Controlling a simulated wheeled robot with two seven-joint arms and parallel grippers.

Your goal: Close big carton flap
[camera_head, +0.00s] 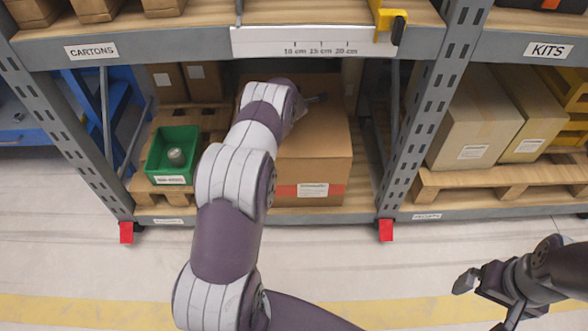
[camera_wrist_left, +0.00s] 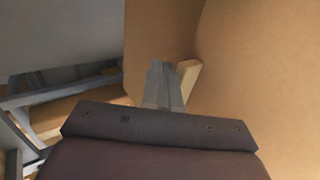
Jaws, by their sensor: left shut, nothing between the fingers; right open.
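The big carton (camera_head: 335,170) stands on the lower shelf, with a red band and a white label on its front. Its brown top shows behind and to the right of my left arm. I cannot tell how far any flap stands up, as my arm hides part of the top. My left gripper (camera_head: 312,101) is shut and empty over the carton's top, towards the back. In the left wrist view its fingers (camera_wrist_left: 165,86) lie close to brown cardboard (camera_wrist_left: 255,75); contact is unclear. My right gripper (camera_head: 482,296) is open and empty, low at the right above the floor.
A green bin (camera_head: 172,155) holding a grey part stands left of the carton. The upper shelf beam (camera_head: 190,45) crosses above, and an upright (camera_head: 430,120) stands to the right. Other cartons (camera_head: 480,120) sit on a pallet beyond it. The floor in front is clear.

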